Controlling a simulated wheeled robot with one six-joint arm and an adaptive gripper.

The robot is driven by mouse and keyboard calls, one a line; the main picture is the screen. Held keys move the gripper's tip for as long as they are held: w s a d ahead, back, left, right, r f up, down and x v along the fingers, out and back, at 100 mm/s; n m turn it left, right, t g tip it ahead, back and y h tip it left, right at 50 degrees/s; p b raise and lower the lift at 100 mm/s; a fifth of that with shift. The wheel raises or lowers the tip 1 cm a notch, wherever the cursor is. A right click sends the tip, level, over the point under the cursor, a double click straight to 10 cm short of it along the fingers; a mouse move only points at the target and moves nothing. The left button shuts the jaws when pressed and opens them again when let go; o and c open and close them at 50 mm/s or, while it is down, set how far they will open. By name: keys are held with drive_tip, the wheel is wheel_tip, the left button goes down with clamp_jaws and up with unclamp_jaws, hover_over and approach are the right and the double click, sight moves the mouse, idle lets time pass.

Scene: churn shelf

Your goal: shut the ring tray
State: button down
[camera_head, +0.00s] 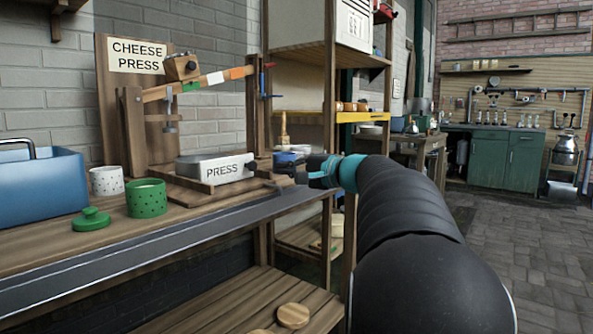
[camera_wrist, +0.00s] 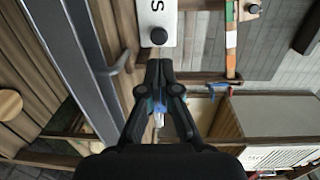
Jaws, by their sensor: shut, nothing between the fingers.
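A grey tray labelled PRESS (camera_head: 205,172) sits at the foot of the wooden cheese press, with a black knob (camera_head: 250,166) on its right end. No label in view says ring, so I cannot tell whether this is the ring tray. The wrist view shows the tray's end (camera_wrist: 153,12) and the knob (camera_wrist: 158,36) just beyond my fingertips. My gripper (camera_head: 303,176) is to the right of the knob and apart from it. In the wrist view, my gripper (camera_wrist: 158,64) is shut and empty, pointing towards the knob.
A white perforated pot (camera_head: 106,181), a green pot (camera_head: 147,200), a green lid (camera_head: 92,220) and a blue bin (camera_head: 38,184) stand left of the press. A dark rail (camera_head: 150,240) runs along the bench front. A wooden shelf unit (camera_head: 329,125) stands behind my gripper.

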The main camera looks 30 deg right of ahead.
sight(255, 164)
drive_tip(key=x, duration=0.7)
drive_tip(key=shift+w+a, duration=0.1)
drive_tip(key=shift+w, duration=0.2)
drive_tip(key=x, duration=0.5)
drive_tip(key=shift+p, duration=0.35)
